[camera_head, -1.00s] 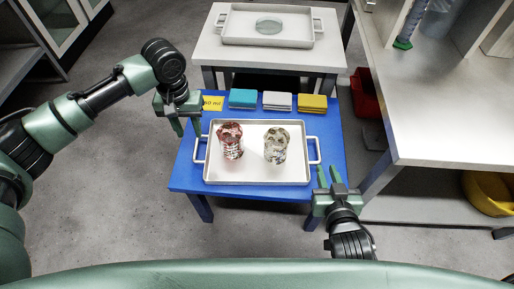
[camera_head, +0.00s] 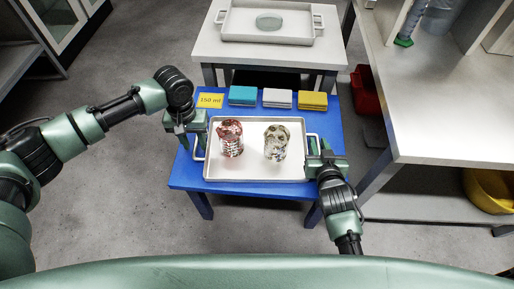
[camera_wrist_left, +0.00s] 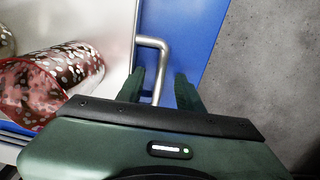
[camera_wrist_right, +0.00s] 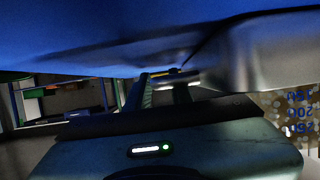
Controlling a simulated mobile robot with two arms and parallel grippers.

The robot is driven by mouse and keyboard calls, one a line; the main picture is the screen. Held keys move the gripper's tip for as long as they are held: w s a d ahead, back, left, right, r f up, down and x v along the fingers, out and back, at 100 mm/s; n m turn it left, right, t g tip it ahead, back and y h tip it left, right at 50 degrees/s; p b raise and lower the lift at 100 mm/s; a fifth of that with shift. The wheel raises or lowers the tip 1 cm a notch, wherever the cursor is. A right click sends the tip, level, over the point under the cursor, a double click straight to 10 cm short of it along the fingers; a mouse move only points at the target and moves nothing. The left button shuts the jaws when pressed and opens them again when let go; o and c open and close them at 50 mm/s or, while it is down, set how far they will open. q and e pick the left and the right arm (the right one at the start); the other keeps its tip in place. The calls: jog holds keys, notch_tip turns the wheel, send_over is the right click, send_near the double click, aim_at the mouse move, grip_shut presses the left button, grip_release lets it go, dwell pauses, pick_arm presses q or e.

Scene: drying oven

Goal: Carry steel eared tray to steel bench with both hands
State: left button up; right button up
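A shallow steel tray (camera_head: 285,174) with an ear at each end lies on the blue table (camera_head: 235,187). It holds a reddish glass beaker (camera_head: 231,139) and a clear beaker with pale pieces (camera_head: 276,142). My left gripper (camera_head: 195,140) is at the left ear; in the left wrist view its open fingers (camera_wrist_left: 160,92) stand either side of the ear (camera_wrist_left: 152,42), with gaps. My right gripper (camera_head: 316,158) is at the right ear and partly hides it. In the dark right wrist view its fingers (camera_wrist_right: 164,92) are apart near the ear; contact is unclear.
Behind is a pale bench (camera_head: 215,52) with another eared tray (camera_head: 234,31) holding a round glass dish (camera_head: 269,21). A long pale worktop (camera_head: 430,115) stands at right.

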pick_arm(q)
jog(key=c, duration=0.3)
pick_arm(e)
jog(key=c, duration=0.3)
pick_arm(q)
grip_shut()
pick_arm(e)
grip_shut()
jog(key=shift+w+r, duration=0.1)
dwell(0.6)
